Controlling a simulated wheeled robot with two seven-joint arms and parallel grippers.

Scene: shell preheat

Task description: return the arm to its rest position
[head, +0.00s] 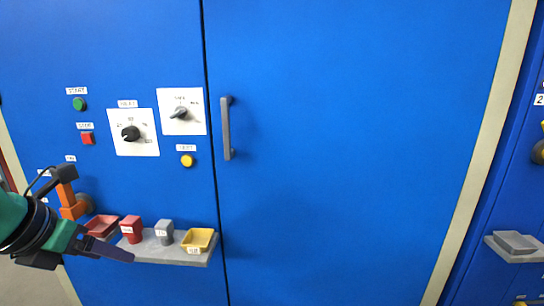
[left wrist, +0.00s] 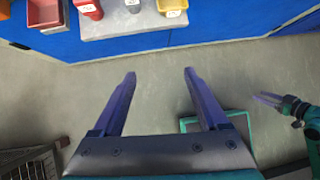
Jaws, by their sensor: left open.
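My left gripper (head: 118,251) comes in from the left in the head view, in front of the left end of a grey shelf (head: 160,252) on the blue cabinet. In the left wrist view its two purple fingers (left wrist: 158,76) are spread apart with nothing between them, only floor. The shelf and its contents lie beyond the fingertips there, apart from them. My right gripper (left wrist: 268,98) shows small at the right of the left wrist view, over the floor; its jaw gap is too small to judge. It is outside the head view.
An orange lever (head: 68,197), knobs and buttons stick out above. A door handle (head: 226,128) is right of them. A green-rimmed frame (left wrist: 240,112) is below.

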